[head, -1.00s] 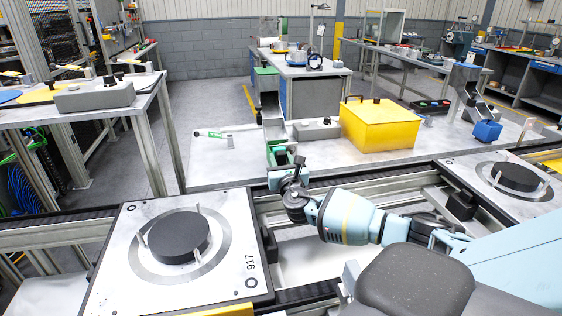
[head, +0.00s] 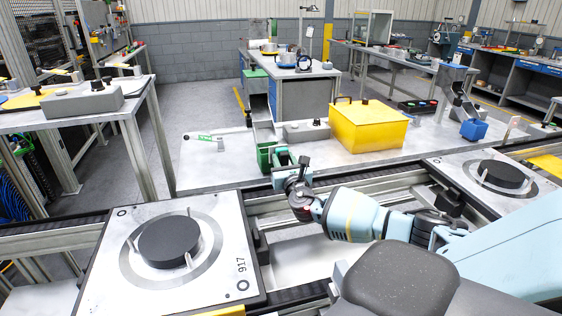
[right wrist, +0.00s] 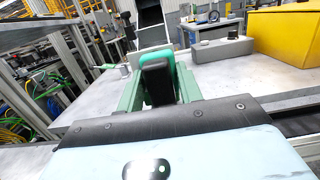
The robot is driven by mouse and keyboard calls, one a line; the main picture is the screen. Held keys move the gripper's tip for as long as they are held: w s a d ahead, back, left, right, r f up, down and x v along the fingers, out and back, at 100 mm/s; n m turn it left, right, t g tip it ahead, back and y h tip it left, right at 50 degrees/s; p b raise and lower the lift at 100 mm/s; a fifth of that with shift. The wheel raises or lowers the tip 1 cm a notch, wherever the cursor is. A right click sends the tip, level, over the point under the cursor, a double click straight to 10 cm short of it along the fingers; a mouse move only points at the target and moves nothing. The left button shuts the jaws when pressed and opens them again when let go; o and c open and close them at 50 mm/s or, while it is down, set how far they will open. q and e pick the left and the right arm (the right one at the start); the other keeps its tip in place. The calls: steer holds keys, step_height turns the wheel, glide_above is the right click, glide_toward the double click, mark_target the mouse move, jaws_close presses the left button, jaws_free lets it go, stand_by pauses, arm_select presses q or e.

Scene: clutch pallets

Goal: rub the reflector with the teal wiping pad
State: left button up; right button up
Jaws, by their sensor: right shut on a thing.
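My right gripper (head: 281,155) is over the near edge of the long grey worktable, in the middle of the head view. In the right wrist view its pale green fingers (right wrist: 156,88) are shut on the teal wiping pad (right wrist: 156,62), which shows a teal top and a black near face. The gripper hides much of the pad in the head view. I cannot pick out the reflector for certain in either view. My left gripper is not in view.
The worktable (head: 225,172) bears a yellow box (head: 368,127), a grey control box (head: 306,132), a green-handled clamp (head: 205,138) and a blue block (head: 473,129). A pallet marked 917 (head: 220,212) with a black disc lies front left on the conveyor. The table's left part is mostly clear.

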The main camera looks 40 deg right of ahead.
steer(key=shift+s+d, duration=0.3)
steer(key=shift+d, duration=0.25)
steer(key=shift+s+d, duration=0.25)
steer(key=shift+d, duration=0.3)
steer(key=shift+w+a+r, duration=0.1)
steer(key=shift+w+a, duration=0.3)
steer(key=shift+a, duration=0.3)
steer(key=shift+w+a, duration=0.4)
steer(key=shift+a, duration=0.3)
steer(key=shift+a, duration=0.1)
